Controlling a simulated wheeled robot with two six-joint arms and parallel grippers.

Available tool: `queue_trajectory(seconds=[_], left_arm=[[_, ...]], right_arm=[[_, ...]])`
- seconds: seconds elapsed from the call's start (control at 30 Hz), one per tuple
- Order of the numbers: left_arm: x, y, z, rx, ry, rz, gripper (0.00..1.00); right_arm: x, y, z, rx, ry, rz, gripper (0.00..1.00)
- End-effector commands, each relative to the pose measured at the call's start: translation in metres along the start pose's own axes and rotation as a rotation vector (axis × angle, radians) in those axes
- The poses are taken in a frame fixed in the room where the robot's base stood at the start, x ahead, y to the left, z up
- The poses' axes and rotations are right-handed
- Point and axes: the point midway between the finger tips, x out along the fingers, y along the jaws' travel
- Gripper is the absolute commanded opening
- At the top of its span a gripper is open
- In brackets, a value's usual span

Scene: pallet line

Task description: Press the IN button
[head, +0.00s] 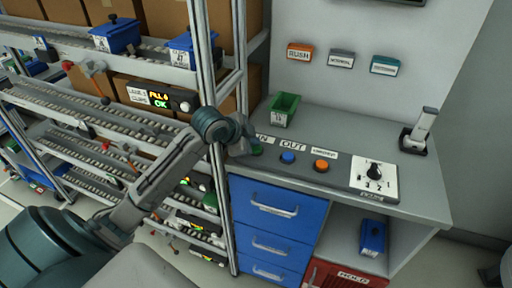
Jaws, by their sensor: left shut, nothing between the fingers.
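The IN button is a green button (257,150) on the grey counter top (330,202), near the counter's left end. Its IN label (263,139) stands just behind it. My left gripper (247,138) is shut and empty, right at the button, and it hides part of it. I cannot tell whether the fingers touch the button. The blue button (288,158), with the OUT label (292,144) behind it, lies to the right. My right gripper is not in view.
An orange button (321,165) and a rotary dial (374,178) lie further right on the counter. A green bin (283,109) stands behind the labels. A roller rack (75,108) with boxes fills the left, its upright post close to my arm.

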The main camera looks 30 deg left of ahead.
Motion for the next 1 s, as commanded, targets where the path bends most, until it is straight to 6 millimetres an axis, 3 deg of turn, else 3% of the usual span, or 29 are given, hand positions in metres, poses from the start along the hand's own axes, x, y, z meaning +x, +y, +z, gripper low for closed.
queue_trajectory(seconds=[1.0], left_arm=[[0.0060,0.0045,0.0045,-0.001,-0.001,0.001,0.00]], right_arm=[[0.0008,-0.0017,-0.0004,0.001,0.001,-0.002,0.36]])
